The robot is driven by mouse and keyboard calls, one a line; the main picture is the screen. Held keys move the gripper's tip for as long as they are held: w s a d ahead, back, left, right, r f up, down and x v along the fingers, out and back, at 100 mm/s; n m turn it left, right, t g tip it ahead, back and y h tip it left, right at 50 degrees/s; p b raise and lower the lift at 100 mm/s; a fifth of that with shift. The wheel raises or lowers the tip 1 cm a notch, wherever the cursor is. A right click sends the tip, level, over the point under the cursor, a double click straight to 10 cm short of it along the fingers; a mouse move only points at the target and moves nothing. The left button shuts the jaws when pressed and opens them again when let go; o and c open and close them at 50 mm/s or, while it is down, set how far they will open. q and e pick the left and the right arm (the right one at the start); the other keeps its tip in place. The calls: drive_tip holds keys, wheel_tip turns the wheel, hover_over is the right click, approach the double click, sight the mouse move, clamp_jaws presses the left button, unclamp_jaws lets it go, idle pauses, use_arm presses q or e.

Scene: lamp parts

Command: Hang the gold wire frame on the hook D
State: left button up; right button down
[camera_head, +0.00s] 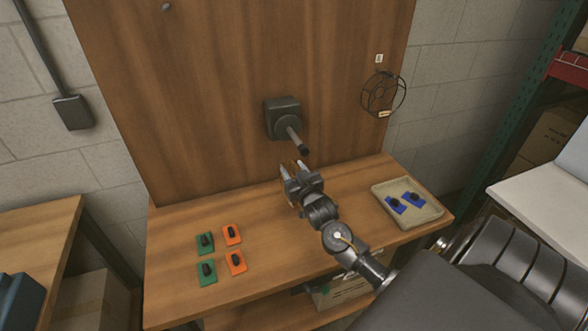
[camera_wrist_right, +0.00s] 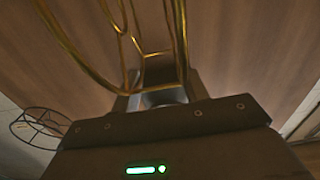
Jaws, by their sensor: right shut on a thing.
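My right gripper (camera_head: 297,170) is in front of the wooden backboard, just below the dark wall mount (camera_head: 283,118) and its protruding rod. It is shut on the gold wire frame (camera_wrist_right: 155,54), whose bent gold wires fill the top of the right wrist view. In the head view only small gold bits show at the gripper, so the frame's full shape is hidden. A small label (camera_head: 379,58) is on the board at upper right, above a dark round wire frame (camera_head: 383,93) hanging there. I cannot read the label, so I cannot tell which hook is D. My left gripper is not in view.
The bench (camera_head: 190,300) below carries green and orange pads with dark parts at left. A shallow tray (camera_head: 432,213) with blue pads lies at right. A small knob (camera_head: 166,7) is high on the board. The board's left part is clear.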

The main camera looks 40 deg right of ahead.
drive_tip(key=c, duration=1.2)
unclamp_jaws()
drive_tip(key=shift+f, duration=0.15)
drive_tip(key=o, duration=0.5)
drive_tip(key=shift+c, duration=0.2)
drive_tip(key=shift+r, duration=0.3)
drive_tip(key=b+v, duration=0.2)
drive_tip(key=v, duration=1)
drive_tip(key=shift+f, duration=0.1)
